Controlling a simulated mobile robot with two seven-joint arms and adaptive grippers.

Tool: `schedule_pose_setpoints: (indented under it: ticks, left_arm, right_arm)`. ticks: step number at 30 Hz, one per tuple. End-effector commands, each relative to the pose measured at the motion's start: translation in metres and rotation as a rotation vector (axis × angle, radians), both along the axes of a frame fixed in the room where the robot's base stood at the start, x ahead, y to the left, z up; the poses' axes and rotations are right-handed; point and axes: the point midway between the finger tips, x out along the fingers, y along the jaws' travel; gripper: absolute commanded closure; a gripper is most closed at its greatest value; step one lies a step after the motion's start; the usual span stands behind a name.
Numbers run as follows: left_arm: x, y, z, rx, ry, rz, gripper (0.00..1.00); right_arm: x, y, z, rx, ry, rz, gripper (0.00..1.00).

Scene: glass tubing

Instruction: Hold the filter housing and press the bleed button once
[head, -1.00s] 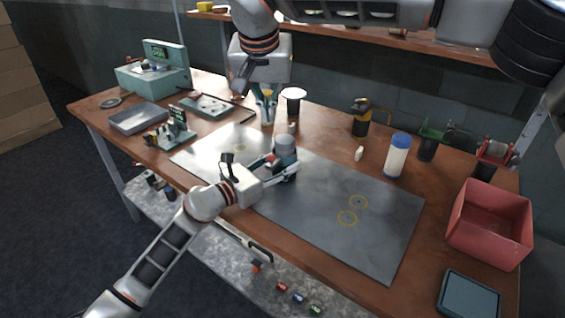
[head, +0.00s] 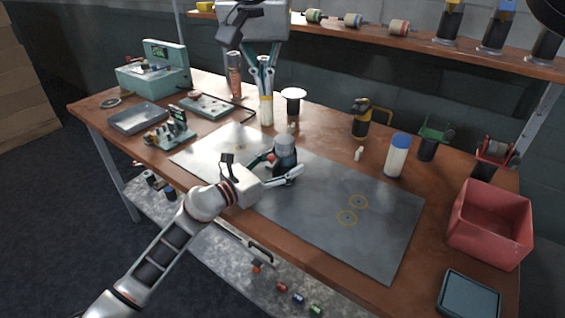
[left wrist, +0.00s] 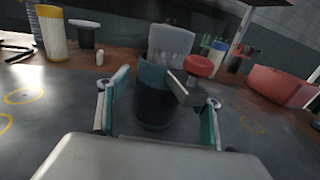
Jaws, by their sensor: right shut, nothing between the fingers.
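The filter housing is a dark cylinder with a teal collar and grey cap (head: 285,150), upright on the grey mat; it also shows in the left wrist view (left wrist: 154,105). A red button (left wrist: 200,66) sticks out at its upper right there. My left gripper (head: 279,172) is low at the housing, with one finger on each side (left wrist: 160,100). Gaps show between the fingers and the housing, so it looks open around it. My right gripper (head: 264,86) points down behind the housing, shut and empty, its tips in front of or just above a white cylinder with a yellow band (head: 266,112).
The mat (head: 385,225) is clear to the right of the housing. A white bottle with blue lid (head: 397,157), a small white bottle (head: 358,154) and a black-yellow device (head: 362,118) stand behind it. A red bin (head: 490,225) is at right. Fixtures and a grey tray (head: 138,118) are at left.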

Motion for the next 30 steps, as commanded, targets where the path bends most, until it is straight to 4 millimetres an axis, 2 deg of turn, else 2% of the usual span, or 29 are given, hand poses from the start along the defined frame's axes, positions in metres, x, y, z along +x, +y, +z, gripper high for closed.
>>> schedule_pose_setpoints:
  ticks: [7, 11, 24, 30]
  left_arm:
    - [0.000, 0.001, 0.000, 0.000, 0.000, 0.000, 0.37]
    - [-0.005, 0.007, -0.001, 0.001, 0.000, 0.002, 0.37]
    - [-0.060, 0.068, -0.001, 0.003, 0.001, 0.000, 0.37]
    - [-0.076, 0.085, 0.000, 0.001, 0.000, 0.000, 0.37]
  right_arm:
    - [0.000, 0.000, 0.000, 0.000, 0.000, 0.000, 1.00]
    - [0.000, 0.000, 0.000, 0.000, 0.000, 0.000, 1.00]
    - [0.000, 0.000, 0.000, 0.000, 0.000, 0.000, 1.00]
    - [0.000, 0.000, 0.000, 0.000, 0.000, 0.000, 1.00]
